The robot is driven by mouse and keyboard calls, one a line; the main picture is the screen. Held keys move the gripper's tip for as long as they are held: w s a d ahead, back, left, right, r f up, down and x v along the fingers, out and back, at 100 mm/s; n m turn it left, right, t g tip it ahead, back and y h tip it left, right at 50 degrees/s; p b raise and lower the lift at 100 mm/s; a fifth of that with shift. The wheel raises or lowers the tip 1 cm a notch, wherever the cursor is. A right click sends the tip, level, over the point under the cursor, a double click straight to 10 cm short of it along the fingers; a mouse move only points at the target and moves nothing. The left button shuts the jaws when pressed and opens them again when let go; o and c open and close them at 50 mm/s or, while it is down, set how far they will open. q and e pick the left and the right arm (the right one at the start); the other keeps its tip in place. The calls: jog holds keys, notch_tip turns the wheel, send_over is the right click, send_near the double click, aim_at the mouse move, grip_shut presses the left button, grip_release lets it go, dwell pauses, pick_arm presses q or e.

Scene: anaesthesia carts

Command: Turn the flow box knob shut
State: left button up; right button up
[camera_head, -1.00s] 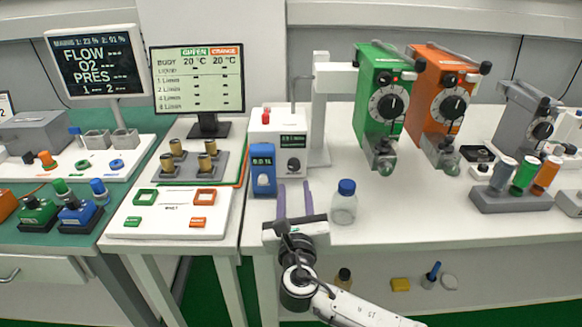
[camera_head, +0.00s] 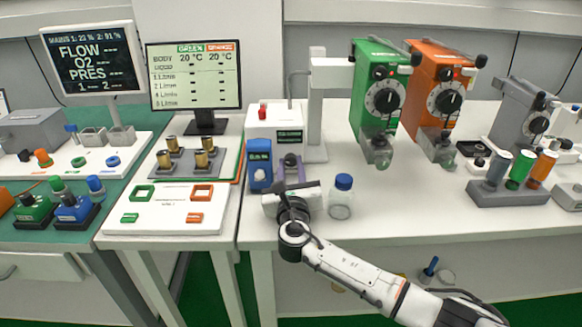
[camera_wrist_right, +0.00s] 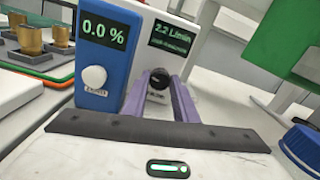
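The flow box (camera_head: 262,128) is a white box at the back of the middle bench, next to a blue meter. In the right wrist view its screen (camera_wrist_right: 171,38) reads about 2.2 L/min. Its dark round knob (camera_wrist_right: 160,78) is on the front below the screen. My right gripper (camera_wrist_right: 161,88) points at the box, with its two purple fingers on either side of the knob. The fingers stand apart at the knob's edges, and I cannot tell whether they press on it. In the head view the gripper (camera_head: 291,168) partly hides the knob. My left gripper is not in view.
The blue meter (camera_wrist_right: 105,50) reading 0.0 % stands close left of the fingers. A blue-capped glass jar (camera_head: 341,200) stands just right of my gripper. Green (camera_head: 380,90) and orange (camera_head: 436,90) vaporizers hang further right. The bench front right of the jar is clear.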

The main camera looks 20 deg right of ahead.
jog(key=shift+c, duration=1)
jog(key=shift+f+m, duration=0.1)
jog(key=shift+m, duration=0.3)
jog(key=shift+m+b, duration=0.35)
jog(key=shift+m, duration=0.25)
jog(key=m+b, duration=0.1)
jog(key=m, duration=0.1)
jog(key=shift+m, duration=0.4)
jog(key=shift+m+b, duration=0.3)
jog(key=shift+m, duration=0.7)
